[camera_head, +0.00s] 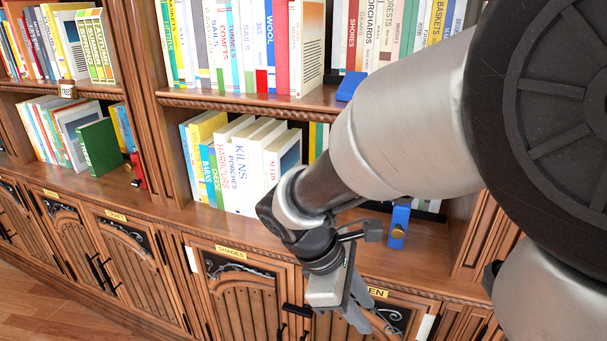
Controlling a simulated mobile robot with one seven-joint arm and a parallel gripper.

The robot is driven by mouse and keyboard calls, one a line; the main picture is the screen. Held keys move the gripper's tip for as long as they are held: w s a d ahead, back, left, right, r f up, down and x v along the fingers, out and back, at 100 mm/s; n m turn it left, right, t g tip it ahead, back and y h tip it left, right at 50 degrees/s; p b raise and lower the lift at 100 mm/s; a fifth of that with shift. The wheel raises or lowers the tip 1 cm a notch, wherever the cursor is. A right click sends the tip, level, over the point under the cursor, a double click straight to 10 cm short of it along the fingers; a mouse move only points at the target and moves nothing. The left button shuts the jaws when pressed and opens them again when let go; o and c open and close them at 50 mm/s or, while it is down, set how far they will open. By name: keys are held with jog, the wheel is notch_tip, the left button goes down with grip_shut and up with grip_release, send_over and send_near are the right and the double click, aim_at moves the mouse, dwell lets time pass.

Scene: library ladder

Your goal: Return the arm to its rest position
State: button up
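My arm (400,135) reaches in from the right and bends downward in front of a wooden bookcase. My gripper (358,318) hangs at the lower middle, in front of the cabinet doors and below the lower shelf's edge. Its fingers are partly hidden behind its own body, so I cannot tell whether they are open or shut. No held object shows. The arm hides part of the lower shelf and some books behind it.
Books stand on the upper shelf (220,98) and lower shelf. A blue bookend (399,226) stands right of my wrist. A green book (99,147) sits at the left. Labelled cabinet doors (240,300) line the bottom. Wooden floor (45,318) is clear at lower left.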

jog(key=s+d+r+m+t+y, duration=0.2)
jog(key=s+r+m+t+y, duration=0.1)
jog(key=r+m, duration=0.35)
jog(key=s+d+r+m+t+y, duration=0.2)
jog(key=s+r+m+y, duration=0.1)
jog(key=r+m, duration=0.4)
notch_tip(320, 180, up, 20)
jog(key=m+p, duration=0.1)
jog(key=p, duration=2)
jog(key=shift+w+f, duration=0.1)
